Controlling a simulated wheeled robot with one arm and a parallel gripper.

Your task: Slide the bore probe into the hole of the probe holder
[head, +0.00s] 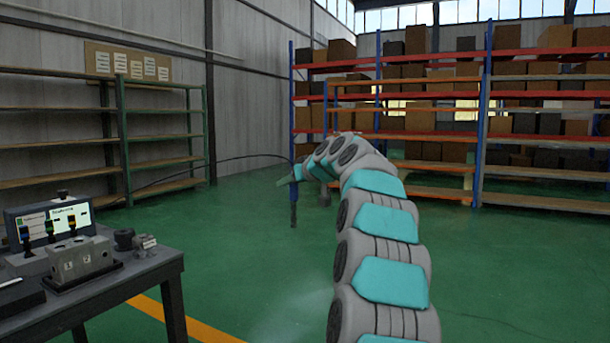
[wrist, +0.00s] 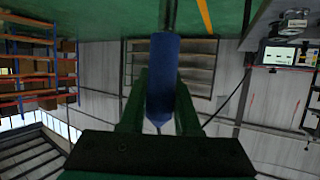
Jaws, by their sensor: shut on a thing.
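The bore probe (head: 293,192) has a blue handle and a dark rod that hangs straight down over open floor. In the wrist view the blue handle (wrist: 162,85) stands between my two green fingers. My gripper (wrist: 160,108) is shut on this handle, well to the right of the workbench. In the head view my gripper (head: 293,178) is small at the arm's end. A grey block (head: 80,261) with markings and a small dark round fitting (head: 124,239) are on the bench. I cannot tell for sure which piece is the probe holder; no hole shows clearly.
The dark workbench (head: 150,270) stands at the left. It carries a display unit (head: 52,217), several coloured-top pieces and a small part (head: 145,243). A thin black cable (head: 215,160) arcs from the probe toward the bench. Green floor between bench and arm is clear; shelves stand behind.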

